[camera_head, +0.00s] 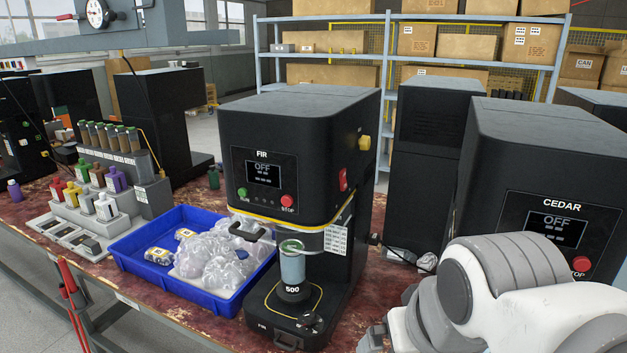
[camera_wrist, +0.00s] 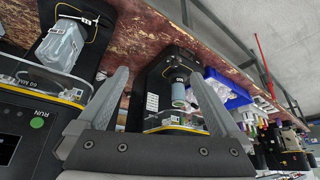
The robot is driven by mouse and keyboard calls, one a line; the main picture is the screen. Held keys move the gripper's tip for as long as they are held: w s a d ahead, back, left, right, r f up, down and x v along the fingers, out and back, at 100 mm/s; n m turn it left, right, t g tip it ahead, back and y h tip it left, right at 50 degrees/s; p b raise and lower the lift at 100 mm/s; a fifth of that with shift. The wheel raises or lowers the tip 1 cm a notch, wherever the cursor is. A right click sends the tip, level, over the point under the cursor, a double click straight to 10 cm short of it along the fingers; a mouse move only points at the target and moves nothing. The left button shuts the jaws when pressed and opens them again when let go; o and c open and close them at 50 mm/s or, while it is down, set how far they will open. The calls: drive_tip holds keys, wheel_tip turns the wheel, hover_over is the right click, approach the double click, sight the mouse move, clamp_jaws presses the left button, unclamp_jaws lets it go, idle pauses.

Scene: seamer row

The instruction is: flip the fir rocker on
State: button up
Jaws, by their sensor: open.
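The black FIR machine (camera_head: 300,130) stands in the middle of the bench; its display (camera_head: 263,174) reads OFF. A red rocker-like switch (camera_head: 343,180) sits on its right side, below a yellow knob (camera_head: 364,142). I cannot read the rocker's position. A grey-blue can (camera_head: 292,266) stands on its lower pedestal. My gripper (camera_wrist: 158,75) is open and empty in the wrist view. The FIR machine's can (camera_wrist: 178,94) shows beyond and between the fingers, apart from them; the rocker cannot be made out there. In the head view my white arm is at the lower right.
The CEDAR machine (camera_head: 545,150), display OFF, stands close on the right behind my arm. A blue tray (camera_head: 215,299) with bagged items is left of FIR. Bottles on a stepped rack (camera_head: 133,205) stand further left. A narrow gap lies between FIR and CEDAR.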

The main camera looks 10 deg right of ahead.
drive_tip(key=shift+w+r, duration=0.1)
drive_tip(key=shift+r, duration=0.1)
drive_tip(key=c, duration=0.4)
drive_tip(key=shift+m, duration=0.4)
drive_tip(key=w+r+p, duration=0.2)
drive_tip(key=w+r, duration=0.1)
drive_tip(key=r, duration=0.1)
drive_tip(key=shift+w, duration=0.35)
drive_tip(key=c, duration=0.7)
drive_tip(key=shift+m+y, duration=0.5)
drive_tip(key=shift+y, duration=0.1)
drive_tip(key=w+r+p, duration=0.1)
drive_tip(key=w, duration=0.1)
drive_tip(key=w+r+p, duration=0.1)
drive_tip(key=w+r, duration=0.1)
drive_tip(key=w+r+p, duration=0.1)
drive_tip(key=w+r, duration=0.1)
drive_tip(key=shift+w+d, duration=0.3)
drive_tip(key=shift+w, duration=0.05)
clamp_jaws()
drive_tip(key=w+d+r+m+p, duration=0.1)
drive_tip(key=w+d+r+p, duration=0.2)
drive_tip(key=w, duration=0.5)
drive_tip(key=w+d+r+m+t+y+p, duration=0.1)
drive_tip(key=w+d+r+m+p, duration=0.1)
drive_tip(key=w, duration=0.7)
drive_tip(key=shift+d+r+p, duration=0.45)
drive_tip(key=shift+d+p, duration=0.15)
drive_tip(key=shift+d, duration=0.1)
drive_tip(key=shift+w, duration=0.1)
